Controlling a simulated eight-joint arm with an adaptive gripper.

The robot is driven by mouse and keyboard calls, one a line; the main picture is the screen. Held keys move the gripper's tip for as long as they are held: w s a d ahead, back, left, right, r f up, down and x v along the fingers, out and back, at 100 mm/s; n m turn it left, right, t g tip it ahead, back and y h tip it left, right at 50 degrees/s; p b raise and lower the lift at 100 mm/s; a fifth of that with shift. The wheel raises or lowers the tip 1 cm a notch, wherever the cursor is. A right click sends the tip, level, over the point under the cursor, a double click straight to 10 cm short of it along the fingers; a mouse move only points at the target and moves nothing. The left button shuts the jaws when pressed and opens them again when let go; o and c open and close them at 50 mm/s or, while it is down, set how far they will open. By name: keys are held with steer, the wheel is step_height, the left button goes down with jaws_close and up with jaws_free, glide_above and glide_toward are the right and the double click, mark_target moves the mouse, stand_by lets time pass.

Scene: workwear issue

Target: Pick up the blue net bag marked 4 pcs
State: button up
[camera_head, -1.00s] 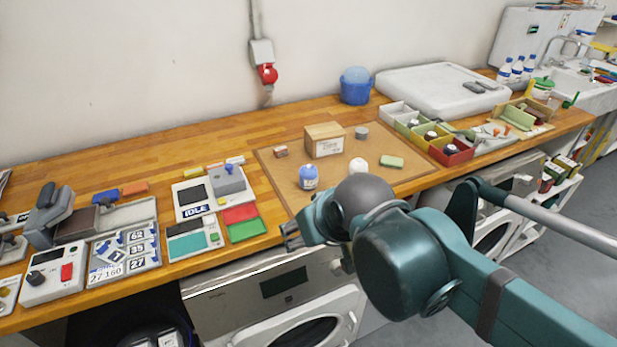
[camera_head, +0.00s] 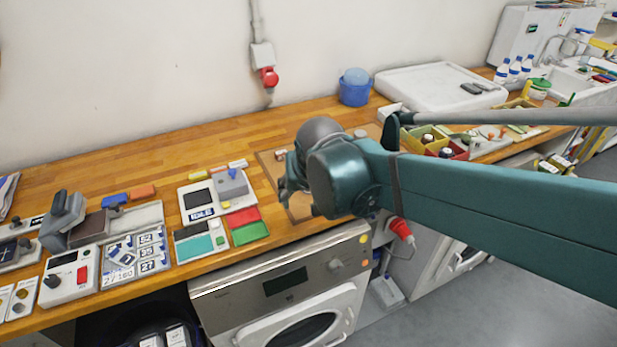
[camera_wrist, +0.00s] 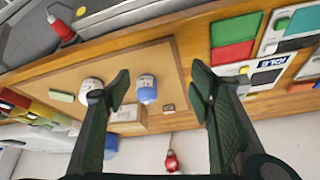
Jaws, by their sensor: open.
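The blue net bag (camera_wrist: 147,92) with a white tag shows in the wrist view between my two fingers, nearer the left one. It rests on the brown mat (camera_wrist: 165,68); its marking is too small to read. My gripper (camera_wrist: 163,82) is open and empty, above the mat with its fingers on either side of the bag in the picture. Their height over it is hard to tell. In the head view my gripper (camera_head: 284,190) is over the left part of the mat, and my arm hides the bag.
A white bag (camera_wrist: 91,84) lies left of the blue one in the wrist view, partly behind my finger. A cardboard box (camera_wrist: 130,116) stands close to both. Red (camera_head: 243,215) and green (camera_head: 250,233) pads lie left of the mat in the head view.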

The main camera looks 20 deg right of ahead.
steer(key=shift+w+d+f+m+g+h+p, duration=0.45)
steer(key=shift+w+d+m+p, duration=0.75)
steer(key=shift+w, duration=1)
steer(key=shift+w+d+f+m+g+h+p, duration=0.25)
steer(key=shift+w+d+f+m+p, duration=0.5)
steer(key=shift+w+p, duration=1.2)
steer(key=shift+w+d+f+m+g+h+p, duration=0.2)
steer(key=shift+w+d+f+m+g+p, duration=0.65)
steer(key=shift+w, duration=1.65)
steer(key=shift+d+r+t, duration=0.3)
steer(key=shift+r+t, duration=0.1)
steer(key=shift+t, duration=0.05)
steer(key=shift+f, duration=0.15)
steer(key=shift+x, duration=1.15)
steer(key=shift+w, duration=0.1)
steer(key=shift+b+x, duration=0.3)
steer(key=shift+x, duration=2.25)
